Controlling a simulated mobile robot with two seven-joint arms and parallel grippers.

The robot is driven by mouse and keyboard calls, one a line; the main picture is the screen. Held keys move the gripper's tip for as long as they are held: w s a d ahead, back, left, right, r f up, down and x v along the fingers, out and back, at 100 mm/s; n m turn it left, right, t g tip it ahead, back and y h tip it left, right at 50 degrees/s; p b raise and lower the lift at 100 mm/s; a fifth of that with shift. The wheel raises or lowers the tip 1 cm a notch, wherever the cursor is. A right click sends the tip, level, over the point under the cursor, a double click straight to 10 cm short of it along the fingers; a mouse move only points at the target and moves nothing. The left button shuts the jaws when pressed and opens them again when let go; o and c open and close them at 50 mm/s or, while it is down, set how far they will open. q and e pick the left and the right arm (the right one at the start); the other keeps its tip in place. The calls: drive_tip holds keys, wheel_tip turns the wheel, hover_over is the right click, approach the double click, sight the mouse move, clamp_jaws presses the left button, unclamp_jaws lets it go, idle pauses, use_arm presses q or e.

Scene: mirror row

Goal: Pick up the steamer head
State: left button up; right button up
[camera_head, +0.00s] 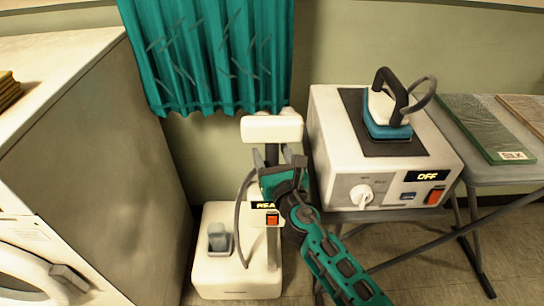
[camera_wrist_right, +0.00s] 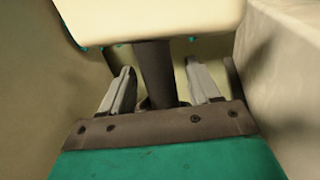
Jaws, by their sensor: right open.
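The steamer head (camera_head: 271,128) is a cream-white block on a dark neck, upright above the white steamer base (camera_head: 238,283) in the head view. It fills the top of the right wrist view (camera_wrist_right: 150,18), with its dark neck (camera_wrist_right: 157,75) below it. My right gripper (camera_head: 282,158) is just under the head block. Its two grey fingers are open, one on each side of the neck in the right wrist view (camera_wrist_right: 160,85), with gaps visible. My arm hides part of the steamer's post and display. My left gripper is not in view.
A white iron station (camera_head: 338,150) with a blue iron (camera_head: 388,118) and an "OFF" display stands close right of my gripper. A teal curtain (camera_head: 210,55) hangs behind. A white washer (camera_head: 90,130) is at left. An ironing-board-like table (camera_head: 480,172) is at right.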

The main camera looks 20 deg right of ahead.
sight(273, 118)
drive_tip(key=shift+c, duration=0.3)
clamp_jaws()
drive_tip(key=shift+r, duration=0.2)
wheel_tip(273, 118, up, 10)
drive_tip(key=p, duration=0.7)
drive_tip(key=shift+f, duration=0.25)
drive_tip(key=shift+d+r+b, duration=0.1)
drive_tip(key=shift+r+b, duration=0.25)
drive_tip(key=shift+b, duration=0.05)
wheel_tip(273, 118, up, 8)
drive_tip(key=shift+r, duration=0.75)
